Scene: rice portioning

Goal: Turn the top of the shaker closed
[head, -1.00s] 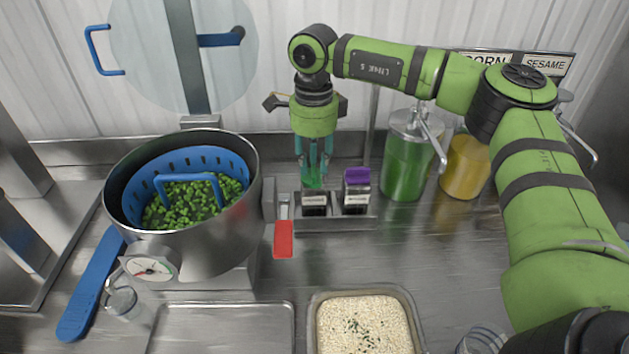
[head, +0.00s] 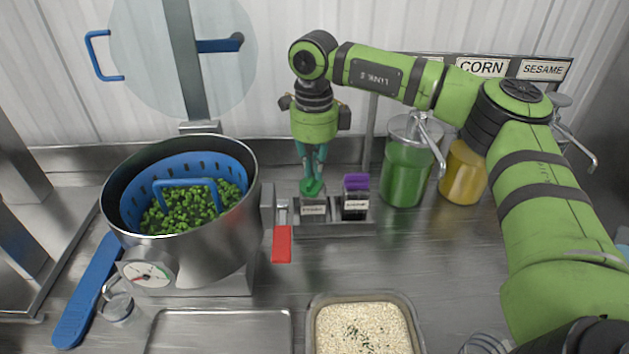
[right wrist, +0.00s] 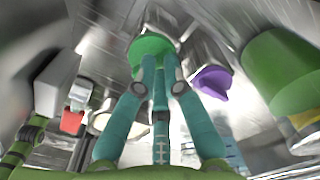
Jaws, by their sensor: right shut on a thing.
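The shaker with the green top (head: 312,188) stands upright in a small metal rack. Its labelled body (head: 313,209) shows below the top. My right gripper (head: 312,180) points straight down, with its teal fingers closed around the green top. In the right wrist view the fingers meet at the green top (right wrist: 150,48), and the shaker's body is mostly hidden. A second shaker with a purple top (head: 356,182) stands just to the right in the same rack, apart from the gripper. It also shows in the right wrist view (right wrist: 212,82). My left gripper is out of view.
A steel pot (head: 258,200) with a blue basket of green vegetables stands at left. A red-handled tool (head: 282,244) lies beside the rack (head: 335,230). Green (head: 405,170) and yellow (head: 463,172) pump jars stand at right. A tray of rice (head: 312,318) is in front.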

